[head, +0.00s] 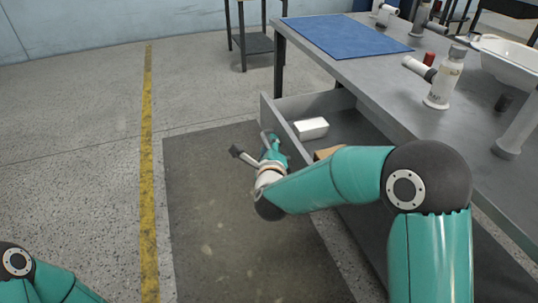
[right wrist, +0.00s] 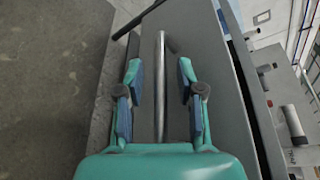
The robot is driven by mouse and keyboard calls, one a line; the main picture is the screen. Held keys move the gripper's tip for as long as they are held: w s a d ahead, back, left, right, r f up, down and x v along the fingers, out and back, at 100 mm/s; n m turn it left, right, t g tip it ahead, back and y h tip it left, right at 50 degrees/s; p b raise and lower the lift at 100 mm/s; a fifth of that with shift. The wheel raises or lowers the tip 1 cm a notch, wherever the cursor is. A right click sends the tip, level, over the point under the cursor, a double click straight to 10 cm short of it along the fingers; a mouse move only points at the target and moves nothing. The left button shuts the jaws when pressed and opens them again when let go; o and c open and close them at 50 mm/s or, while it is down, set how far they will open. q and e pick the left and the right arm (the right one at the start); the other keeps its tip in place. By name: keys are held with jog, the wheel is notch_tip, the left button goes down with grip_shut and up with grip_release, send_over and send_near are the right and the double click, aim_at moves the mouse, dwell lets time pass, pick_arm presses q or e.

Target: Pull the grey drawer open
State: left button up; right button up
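The grey drawer (head: 306,104) under the workbench stands pulled out, its inside showing in the head view. A white block (head: 311,128) and a partly hidden tan object (head: 328,152) lie in it. My right gripper (head: 256,150) is at the outer side of the drawer front. In the right wrist view, the drawer front (right wrist: 205,45) carries a metal bar handle (right wrist: 161,85). The fingers of my right gripper (right wrist: 160,80) are apart, one on each side of the bar, with gaps visible. Only part of my left arm shows at the lower left; its gripper is out of view.
The grey workbench (head: 375,75) holds a blue mat (head: 345,36), a white bottle-like fitting (head: 444,80) and a white tub shell (head: 512,62). A dark floor mat (head: 225,235) lies before the drawer. Open floor with a yellow line (head: 147,180) is to the left.

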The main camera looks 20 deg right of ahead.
jog(key=v, duration=1.1)
jog(key=shift+s, duration=0.4)
jog(key=s+f+n+g+y, duration=0.25)
jog(key=f+n, duration=0.45)
jog(key=f, duration=0.5)
jog(key=s+f+n+g+y, duration=0.2)
jog(key=s+f+n+g, duration=0.15)
jog(key=f+n, duration=0.6)
jog(key=s+f+n+g+y, duration=0.3)
jog(key=s+f+n+g, duration=0.5)
jog(key=s+f, duration=0.75)
notch_tip(320, 180, up, 29)
jog(key=s+a+p, duration=0.1)
jog(key=p, duration=2.7)
jog(key=shift+s+n, duration=0.3)
jog(key=shift+n, duration=0.05)
